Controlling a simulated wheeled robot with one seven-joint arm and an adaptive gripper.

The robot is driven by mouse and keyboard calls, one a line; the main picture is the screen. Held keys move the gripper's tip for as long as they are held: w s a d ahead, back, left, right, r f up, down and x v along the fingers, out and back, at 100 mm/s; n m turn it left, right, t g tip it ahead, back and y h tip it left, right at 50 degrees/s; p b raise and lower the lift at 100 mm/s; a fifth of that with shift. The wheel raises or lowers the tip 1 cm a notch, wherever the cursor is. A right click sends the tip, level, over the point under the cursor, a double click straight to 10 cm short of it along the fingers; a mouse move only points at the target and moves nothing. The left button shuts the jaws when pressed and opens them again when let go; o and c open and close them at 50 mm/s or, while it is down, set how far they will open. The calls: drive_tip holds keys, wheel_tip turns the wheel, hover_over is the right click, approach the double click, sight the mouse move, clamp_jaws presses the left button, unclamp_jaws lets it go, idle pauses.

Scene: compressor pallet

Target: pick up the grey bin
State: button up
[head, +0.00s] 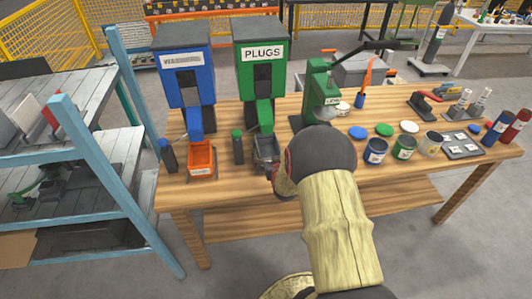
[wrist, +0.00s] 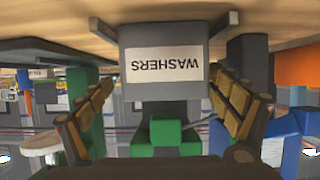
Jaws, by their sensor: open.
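The grey bin (head: 266,147) stands on the wooden table below the green dispenser's chute, partly hidden by my arm. In the wrist view, which is upside down, the grey bin (wrist: 165,45) fills the upper middle and bears a white label reading WASHERS. My gripper (wrist: 160,92) is open, with one finger on each side of the picture and the bin's front face lined up in the gap. I see no finger touching the bin; how deep it sits between them I cannot tell.
An orange bin (head: 201,159) stands left of the grey bin, under a blue dispenser (head: 184,75). A dark green-capped bottle (head: 238,147) stands between the bins. The green dispenser (head: 262,60) reads PLUGS. A green press (head: 318,90) and several paint cans are to the right.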

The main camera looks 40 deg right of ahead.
sight(268, 150)
drive_tip(key=x, duration=0.1)
drive_tip(key=b+x, duration=0.1)
drive_tip(key=x, duration=0.2)
drive_tip(key=shift+w+a+f+b, duration=0.15)
drive_tip(key=shift+w+a+b, duration=0.05)
drive_tip(key=shift+w+b, duration=0.15)
drive_tip(key=shift+w+d+f, duration=0.1)
drive_tip(key=shift+w+d, duration=0.15)
drive_tip(key=shift+w, duration=0.05)
drive_tip(key=c, duration=0.3)
drive_tip(key=c, duration=0.9)
